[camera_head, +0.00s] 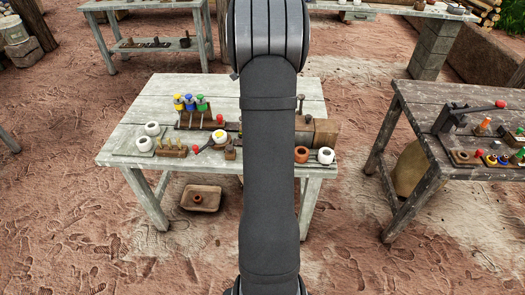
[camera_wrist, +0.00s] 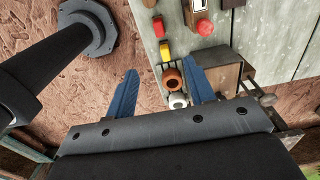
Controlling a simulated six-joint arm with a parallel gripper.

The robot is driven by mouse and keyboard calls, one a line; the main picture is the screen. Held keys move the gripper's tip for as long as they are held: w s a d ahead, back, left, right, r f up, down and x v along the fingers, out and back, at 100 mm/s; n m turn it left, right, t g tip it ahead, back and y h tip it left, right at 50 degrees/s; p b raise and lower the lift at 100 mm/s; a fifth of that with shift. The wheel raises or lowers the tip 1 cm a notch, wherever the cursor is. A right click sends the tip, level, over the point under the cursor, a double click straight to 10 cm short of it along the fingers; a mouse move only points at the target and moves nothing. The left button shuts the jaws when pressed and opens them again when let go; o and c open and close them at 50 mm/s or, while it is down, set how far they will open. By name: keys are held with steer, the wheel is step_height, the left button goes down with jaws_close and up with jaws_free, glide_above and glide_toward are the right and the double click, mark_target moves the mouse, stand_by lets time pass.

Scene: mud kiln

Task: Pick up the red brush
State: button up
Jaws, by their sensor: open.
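In the head view a small thin item with a red end (camera_head: 197,149) lies on the pale wooden table (camera_head: 135,128), close to a white bowl with yellow in it (camera_head: 218,136). A red knob-like piece (camera_head: 219,119) stands near the wooden rack. I cannot tell for sure which is the red brush. The wrist view shows a rounded red piece (camera_wrist: 204,28) and a smaller red piece (camera_wrist: 159,27) beyond my fingers. My gripper (camera_wrist: 163,67) is open, its blue fingers apart above the table's edge and not touching the red pieces. My arm hides the gripper in the head view.
Blue, yellow and green-topped items (camera_head: 189,103) stand in the rack. A brown pot (camera_head: 301,154) and a white pot (camera_head: 326,156) are at the right front; the brown pot shows between my fingers (camera_wrist: 171,79). A darker table (camera_head: 405,100) stands right.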

step_height(320, 180, down, 20)
steer(key=shift+s+f, duration=0.15)
steer(key=shift+f, duration=0.05)
jaws_close()
stand_by(0.5)
